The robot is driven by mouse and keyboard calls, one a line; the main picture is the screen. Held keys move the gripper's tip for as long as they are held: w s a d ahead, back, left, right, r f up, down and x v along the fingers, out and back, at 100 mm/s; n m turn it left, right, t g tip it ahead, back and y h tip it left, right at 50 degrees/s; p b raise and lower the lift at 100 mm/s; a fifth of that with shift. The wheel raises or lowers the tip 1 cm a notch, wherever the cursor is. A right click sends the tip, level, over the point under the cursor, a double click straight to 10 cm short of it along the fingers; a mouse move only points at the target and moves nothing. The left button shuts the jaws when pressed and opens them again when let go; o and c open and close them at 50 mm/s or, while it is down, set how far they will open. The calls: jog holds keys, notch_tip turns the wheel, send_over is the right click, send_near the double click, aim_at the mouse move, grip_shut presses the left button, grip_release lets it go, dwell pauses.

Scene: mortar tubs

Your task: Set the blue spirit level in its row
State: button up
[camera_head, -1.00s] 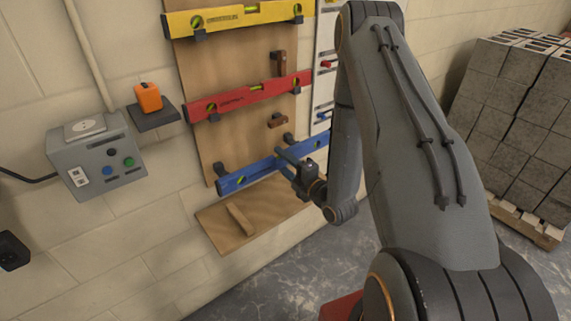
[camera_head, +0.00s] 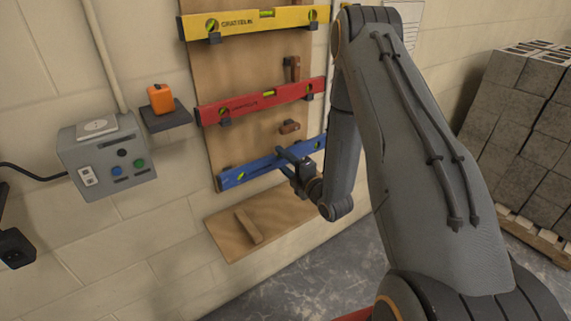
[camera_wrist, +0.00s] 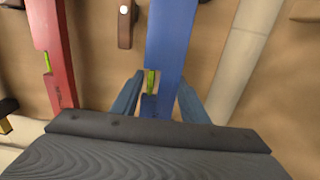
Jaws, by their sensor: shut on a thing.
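The blue spirit level (camera_head: 246,172) is in front of the lower part of the wooden board (camera_head: 222,146), below the red level, tilted up to the right in the head view. My gripper (camera_head: 291,157) is shut on it near its right part. In the wrist view the blue level (camera_wrist: 172,38) runs up between the two fingers of my gripper (camera_wrist: 160,82), its green vial beside the left finger. The supports of the lowest row are hidden behind the level, so I cannot tell whether it touches them.
The red level (camera_head: 245,105) and yellow level (camera_head: 245,24) sit on dark brackets above. Brown wooden pieces (camera_head: 289,127) stick out between rows. A wooden shelf (camera_head: 229,237) is below. A grey control box (camera_head: 103,160) and orange item (camera_head: 160,98) are left; grey blocks (camera_head: 515,120) stand right.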

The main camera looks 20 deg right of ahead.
jog(key=shift+b+x, duration=0.7)
jog(key=shift+x, duration=2)
jog(key=shift+f+b, duration=0.6)
jog(key=shift+f, duration=0.2)
jog(key=o, duration=1.2)
jog(key=shift+f, duration=0.1)
jog(key=shift+p+v, duration=1.3)
jog(key=shift+v, duration=3.2)
